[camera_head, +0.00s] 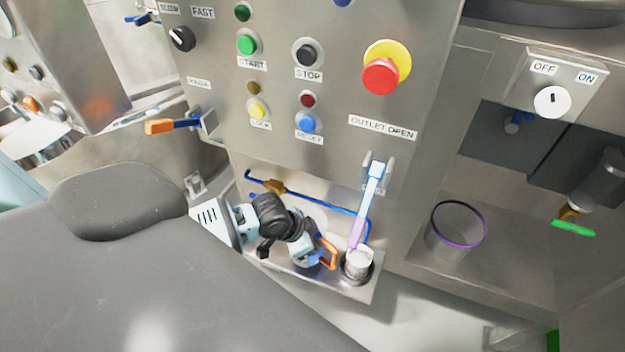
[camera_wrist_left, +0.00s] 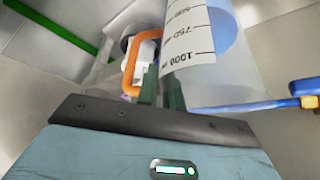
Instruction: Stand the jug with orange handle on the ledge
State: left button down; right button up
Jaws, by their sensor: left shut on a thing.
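The jug with orange handle (camera_head: 328,253) is at the ledge under the control panel, partly hidden behind my left gripper (camera_head: 298,236). In the left wrist view the clear jug (camera_wrist_left: 195,40) shows a white measuring scale, with its orange handle (camera_wrist_left: 130,68) beside it. My left gripper (camera_wrist_left: 164,92) is shut on the jug; the exact grip spot is partly hidden. My right gripper is not in view.
A blue rail (camera_head: 325,204) runs behind. A purple-rimmed clear container (camera_head: 455,232) stands in the bay at right. Panel buttons are above.

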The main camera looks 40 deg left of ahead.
pick_arm(q)
jog(key=shift+w+r, duration=0.1)
jog(key=shift+w, duration=0.05)
jog(key=f, duration=0.2)
jog(key=a+f, duration=0.1)
jog(key=shift+w+f, duration=0.3)
jog(key=shift+w, duration=0.1)
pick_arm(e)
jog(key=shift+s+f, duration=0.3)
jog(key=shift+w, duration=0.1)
pick_arm(q)
jog(key=shift+f+b, duration=0.2)
jog(key=shift+b, duration=0.15)
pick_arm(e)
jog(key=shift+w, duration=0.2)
pick_arm(q)
jog(key=c, duration=1.5)
grip_release()
jog(key=shift+c, duration=0.2)
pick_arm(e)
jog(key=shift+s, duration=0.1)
